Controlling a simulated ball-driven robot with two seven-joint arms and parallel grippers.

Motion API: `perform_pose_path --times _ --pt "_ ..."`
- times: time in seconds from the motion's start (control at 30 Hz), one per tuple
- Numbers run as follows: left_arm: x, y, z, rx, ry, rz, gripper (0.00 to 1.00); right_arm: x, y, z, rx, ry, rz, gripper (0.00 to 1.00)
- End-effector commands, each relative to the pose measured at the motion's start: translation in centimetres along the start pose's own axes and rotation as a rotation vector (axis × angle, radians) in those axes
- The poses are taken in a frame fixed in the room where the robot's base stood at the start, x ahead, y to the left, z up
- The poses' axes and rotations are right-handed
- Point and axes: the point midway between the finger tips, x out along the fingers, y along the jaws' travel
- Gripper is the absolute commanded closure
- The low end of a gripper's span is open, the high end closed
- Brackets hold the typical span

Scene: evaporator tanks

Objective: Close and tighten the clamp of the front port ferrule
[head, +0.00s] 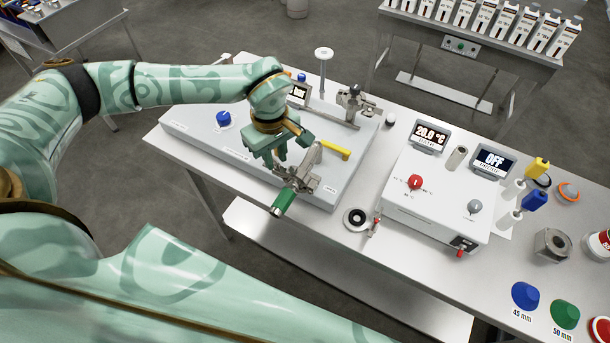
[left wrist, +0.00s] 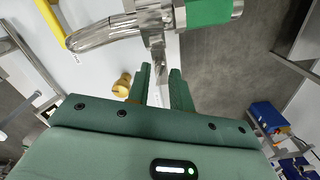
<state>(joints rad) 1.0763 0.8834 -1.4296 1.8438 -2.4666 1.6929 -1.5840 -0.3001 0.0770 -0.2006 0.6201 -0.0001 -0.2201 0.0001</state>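The front port is a bent metal pipe (left wrist: 103,32) with a green end piece (head: 284,201) at the front edge of the grey panel. The metal clamp (left wrist: 153,18) sits around the joint behind the green piece, and a narrow metal part of it hangs toward my fingers. A brass knob (left wrist: 122,85) shows beside my left finger in the left wrist view. I cannot tell whether the clamp is closed. My left gripper (head: 277,158) is just above and left of the port, fingers apart, with the metal part between them in the picture. My right gripper is out of view.
A yellow valve handle (head: 335,149) lies close to the right of my left gripper. A second metal fitting (head: 355,101) and a blue knob (head: 223,118) are on the panel. A white control box (head: 436,196) stands to the right.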

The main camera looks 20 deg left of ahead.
Motion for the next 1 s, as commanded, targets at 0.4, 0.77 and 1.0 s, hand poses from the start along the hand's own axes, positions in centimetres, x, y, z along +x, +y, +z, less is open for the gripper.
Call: perform_pose_path --times 0.4,0.77,1.0 --pt "-0.3 0.0 0.0 0.066 0.001 0.000 1.00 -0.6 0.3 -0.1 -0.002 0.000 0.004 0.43" --pt "0.0 0.0 0.0 0.195 -0.001 0.000 1.00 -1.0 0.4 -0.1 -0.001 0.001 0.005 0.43" --pt "-0.2 0.0 0.0 0.371 0.000 0.000 1.00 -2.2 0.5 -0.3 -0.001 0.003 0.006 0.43"
